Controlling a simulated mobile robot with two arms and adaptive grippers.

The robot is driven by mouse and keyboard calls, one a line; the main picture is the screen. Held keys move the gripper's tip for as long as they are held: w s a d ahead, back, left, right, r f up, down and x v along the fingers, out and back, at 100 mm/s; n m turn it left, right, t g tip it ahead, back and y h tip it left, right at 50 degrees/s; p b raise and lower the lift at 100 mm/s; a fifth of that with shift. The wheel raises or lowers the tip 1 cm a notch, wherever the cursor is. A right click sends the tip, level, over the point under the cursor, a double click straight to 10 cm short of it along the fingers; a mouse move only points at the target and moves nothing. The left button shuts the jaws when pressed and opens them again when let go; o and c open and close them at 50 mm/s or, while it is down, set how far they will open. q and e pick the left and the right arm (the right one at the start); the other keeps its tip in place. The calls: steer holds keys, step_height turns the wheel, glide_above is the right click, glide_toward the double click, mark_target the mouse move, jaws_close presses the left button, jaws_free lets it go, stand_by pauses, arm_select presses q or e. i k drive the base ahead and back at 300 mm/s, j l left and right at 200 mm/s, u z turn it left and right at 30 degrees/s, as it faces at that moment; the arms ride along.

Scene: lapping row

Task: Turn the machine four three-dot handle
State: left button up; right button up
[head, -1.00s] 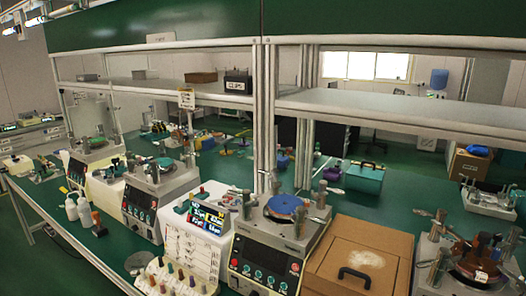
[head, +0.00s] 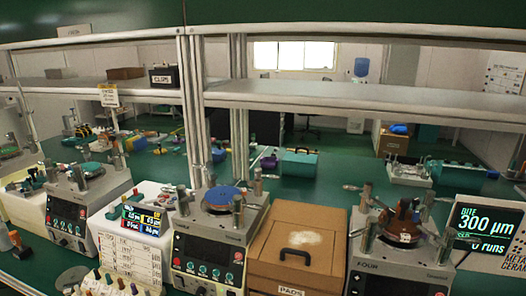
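Machine four (head: 368,266), with "FOUR" on its front, stands at the lower right of the head view. Its lower front is cut off by the frame edge. A reddish-brown round plate (head: 400,220) sits on top, with several grey metal posts around it. A lever handle (head: 352,187) sticks out to the left from the rear left post. Other levers show at the front left and at the right. Dot marks on the handles are too small to tell. Neither of my grippers is in view.
A brown box labelled PADS (head: 290,262) stands close left of machine four. A display reading 300 µm (head: 487,222) stands close at its right. A machine with a blue plate (head: 222,196) is further left. A shelf (head: 360,97) runs above the bench.

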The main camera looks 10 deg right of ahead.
mark_target(430, 195)
steer(key=i+l+z, duration=0.1)
steer(key=z, duration=0.35)
steer(key=i+l+z, duration=0.15)
steer(key=z, duration=0.35)
steer(key=l, duration=0.1)
